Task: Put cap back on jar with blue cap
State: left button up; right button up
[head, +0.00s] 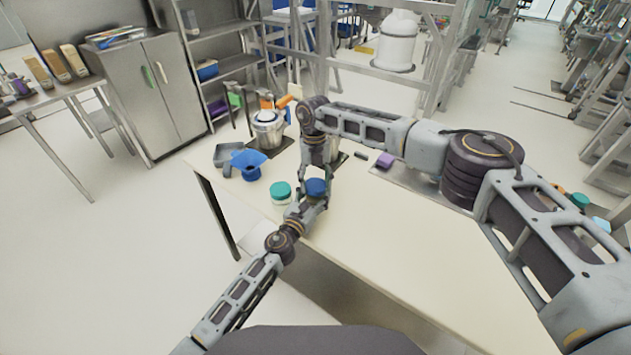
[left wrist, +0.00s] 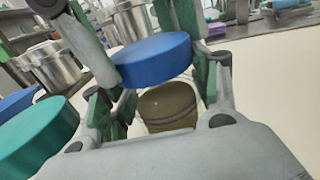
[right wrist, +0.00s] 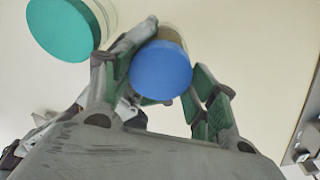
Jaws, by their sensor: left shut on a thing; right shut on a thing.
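The blue cap (head: 316,186) is between the fingers of my right gripper (right wrist: 165,75), which reaches down from above and is shut on it. The cap also shows in the left wrist view (left wrist: 155,58). Directly below it is a clear jar with brownish contents (left wrist: 168,107). My left gripper (head: 308,204) is shut on this jar from the near side, low over the table. The cap is right over the jar's mouth; I cannot tell whether it is seated or a small gap remains. The jar's base is hidden in the head view.
A green-capped jar (head: 280,191) stands close on the left. A blue funnel-like container (head: 248,164), a grey tray (head: 226,155) and a metal pot (head: 268,128) are farther back left. A purple block (head: 385,160) is at the back. The near right tabletop (head: 400,250) is clear.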

aim_at(315, 197)
jog(key=shift+d+f, duration=0.2)
jog(key=shift+f, duration=0.45)
jog(key=shift+c, duration=0.9)
jog(key=shift+o, duration=0.9)
jog(key=shift+d+f, duration=0.15)
jog(key=shift+f, duration=0.3)
jog(key=shift+o, duration=0.6)
jog(key=shift+h, duration=0.3)
jog(key=shift+o, duration=0.2)
jog(key=shift+s+f, duration=0.1)
jog(key=shift+f, duration=0.1)
jog(key=shift+o, duration=0.9)
jog(key=shift+s+a+f+h, duration=0.1)
jog(key=shift+a+f+h, duration=0.2)
jog(key=shift+f+h, duration=0.2)
